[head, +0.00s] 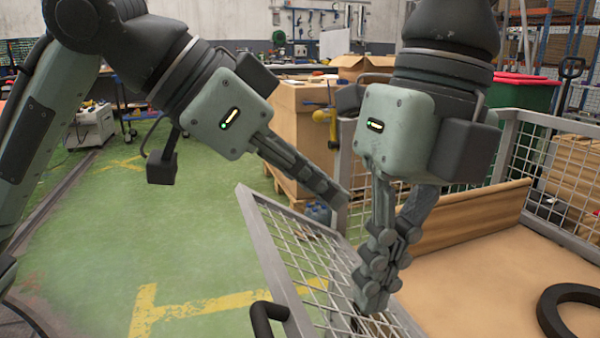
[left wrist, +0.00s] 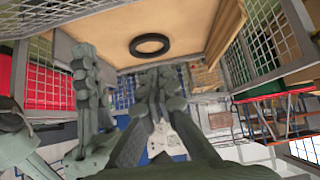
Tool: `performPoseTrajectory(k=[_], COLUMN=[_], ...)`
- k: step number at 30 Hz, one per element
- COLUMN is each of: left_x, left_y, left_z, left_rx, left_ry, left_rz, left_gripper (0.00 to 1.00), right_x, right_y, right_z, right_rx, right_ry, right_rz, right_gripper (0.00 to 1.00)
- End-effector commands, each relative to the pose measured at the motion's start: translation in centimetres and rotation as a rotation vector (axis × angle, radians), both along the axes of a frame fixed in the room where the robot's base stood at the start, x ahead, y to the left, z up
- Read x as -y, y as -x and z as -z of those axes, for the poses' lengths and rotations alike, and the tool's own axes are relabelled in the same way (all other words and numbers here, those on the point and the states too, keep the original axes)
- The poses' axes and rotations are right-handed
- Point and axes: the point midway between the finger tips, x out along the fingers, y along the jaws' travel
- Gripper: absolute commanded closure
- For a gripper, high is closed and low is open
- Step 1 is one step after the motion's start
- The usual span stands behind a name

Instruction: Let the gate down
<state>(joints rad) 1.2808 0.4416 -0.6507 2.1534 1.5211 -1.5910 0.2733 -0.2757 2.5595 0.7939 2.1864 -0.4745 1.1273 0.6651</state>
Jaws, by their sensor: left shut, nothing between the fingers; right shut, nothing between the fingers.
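The gate, a grey-framed wire mesh panel (head: 283,262), stands tilted at the near left side of the mesh cage in the head view. Its frame slants from upper left down to lower right. My left gripper (head: 342,198) is shut and empty, above the gate's far part. It also shows in the left wrist view (left wrist: 158,82). My right gripper (head: 372,300) is shut and empty, pointing down in front of the mesh. I cannot tell whether it touches the gate. It hides part of the gate; in the left wrist view it is on the left (left wrist: 88,68).
The cage floor (head: 460,290) is tan and holds a black ring (head: 552,314) and an upright brown board (head: 470,218). A black curved handle (head: 262,318) is at the bottom. Cardboard boxes (head: 300,128) stand behind. Green floor (head: 190,240) is clear on the left.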

Motion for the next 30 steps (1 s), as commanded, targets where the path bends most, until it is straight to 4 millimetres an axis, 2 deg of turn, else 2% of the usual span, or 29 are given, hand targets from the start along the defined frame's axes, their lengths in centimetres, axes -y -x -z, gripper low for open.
performPoseTrajectory(k=[7, 9, 15, 30], left_x=[3.8, 2.2, 0.5, -0.3], left_y=[-1.0, -0.7, -0.2, 0.0], left_z=[3.7, 4.2, 5.1, 5.6], left_rx=[-0.004, -0.001, -0.001, 0.000], left_ry=[0.000, 0.001, 0.002, 0.001], left_rz=[0.002, -0.004, -0.003, -0.002], left_gripper=[1.00, 1.00, 1.00, 1.00], right_x=[0.0, 0.0, 0.0, 0.0], right_y=[0.0, 0.0, 0.0, 0.0], right_z=[0.0, 0.0, 0.0, 0.0], right_rx=[0.000, 0.000, 0.000, 0.000], right_ry=[0.000, 0.000, 0.000, 0.000], right_rz=[0.000, 0.000, 0.000, 0.000], right_gripper=[1.00, 1.00, 1.00, 1.00])
